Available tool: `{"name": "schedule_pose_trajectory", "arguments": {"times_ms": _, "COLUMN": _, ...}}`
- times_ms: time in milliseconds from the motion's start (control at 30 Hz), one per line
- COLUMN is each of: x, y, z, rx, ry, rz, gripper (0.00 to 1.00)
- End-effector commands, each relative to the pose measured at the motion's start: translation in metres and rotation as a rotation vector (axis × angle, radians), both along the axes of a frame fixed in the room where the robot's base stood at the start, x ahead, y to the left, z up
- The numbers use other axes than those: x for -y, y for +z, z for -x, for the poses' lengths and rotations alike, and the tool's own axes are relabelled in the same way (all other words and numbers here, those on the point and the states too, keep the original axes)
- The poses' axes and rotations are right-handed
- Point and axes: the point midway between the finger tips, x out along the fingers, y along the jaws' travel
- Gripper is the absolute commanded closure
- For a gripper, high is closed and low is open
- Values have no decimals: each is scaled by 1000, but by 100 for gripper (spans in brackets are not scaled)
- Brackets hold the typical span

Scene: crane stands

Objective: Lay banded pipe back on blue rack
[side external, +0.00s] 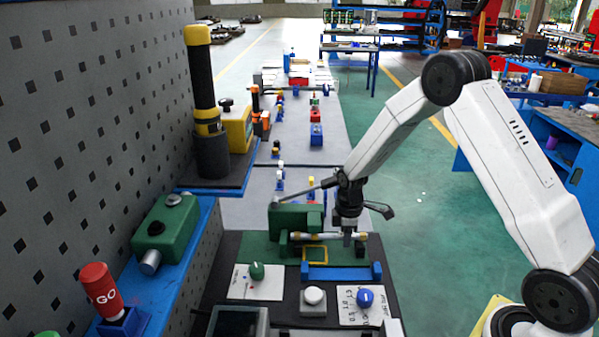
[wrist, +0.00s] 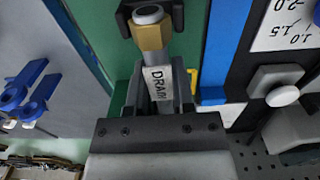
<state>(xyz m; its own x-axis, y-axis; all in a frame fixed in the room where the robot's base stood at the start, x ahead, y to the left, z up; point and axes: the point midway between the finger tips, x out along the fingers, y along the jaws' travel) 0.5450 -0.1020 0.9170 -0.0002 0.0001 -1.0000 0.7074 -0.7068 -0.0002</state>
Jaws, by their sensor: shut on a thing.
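The banded pipe (side external: 318,236) is a pale, level tube with brass-coloured fittings, above the green plate beside the green machine (side external: 280,220). My gripper (side external: 347,238) points down and is shut on it towards its right end. In the wrist view, the pipe's white "DRAIN" band (wrist: 158,84) and brass nut (wrist: 150,34) show between and beyond my fingers (wrist: 158,100). The blue rack (side external: 341,273) is a low bar with an upright at each end, in front of the pipe and empty. I cannot tell whether the pipe's left end touches the machine.
A yellow square outline (side external: 315,254) lies on the green plate. A perforated wall and blue shelf (side external: 165,285) bound the left.

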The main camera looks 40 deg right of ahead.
Motion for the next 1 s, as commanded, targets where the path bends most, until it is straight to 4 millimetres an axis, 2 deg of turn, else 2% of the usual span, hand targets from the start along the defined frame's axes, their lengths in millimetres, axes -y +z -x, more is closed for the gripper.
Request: {"name": "schedule_pose_trajectory", "arguments": {"times_ms": 1000, "x": -25, "y": 1, "z": 24, "rx": 2, "ry": 0, "rz": 1, "gripper": 100}}
